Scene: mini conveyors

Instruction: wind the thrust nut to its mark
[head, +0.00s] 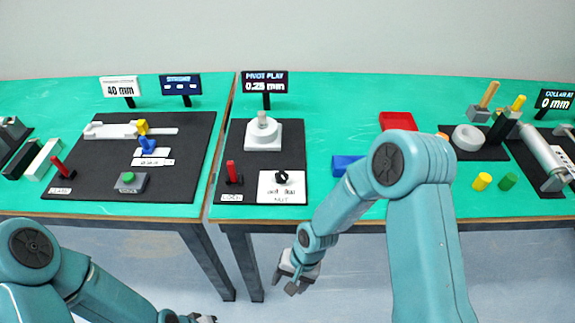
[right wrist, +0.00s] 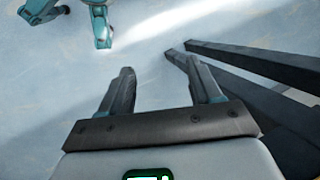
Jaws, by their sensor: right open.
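The pivot play station is a black mat (head: 238,150) on the green table. A small black knob (head: 282,177), which looks like the thrust nut, sits on a white plate (head: 270,194) at its front. The plate's lettering and any mark are too small to read. Behind it is a round white pivot housing (head: 262,133) on a base. A sign (head: 265,84) reads "PIVOT PLAY 0.25 mm". My right gripper (head: 293,284) is below and in front of the table edge, apart from the knob. The right wrist view shows it open and empty (right wrist: 165,82). My left gripper (head: 203,319) shows only partly at the bottom edge.
A red lever (head: 232,171) stands left of the plate. A blue block (head: 345,164) and red tray (head: 398,121) lie to the right, partly behind my right arm. The left mat (head: 190,150) holds a stroke station. Table legs (right wrist: 255,62) are beside my right gripper.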

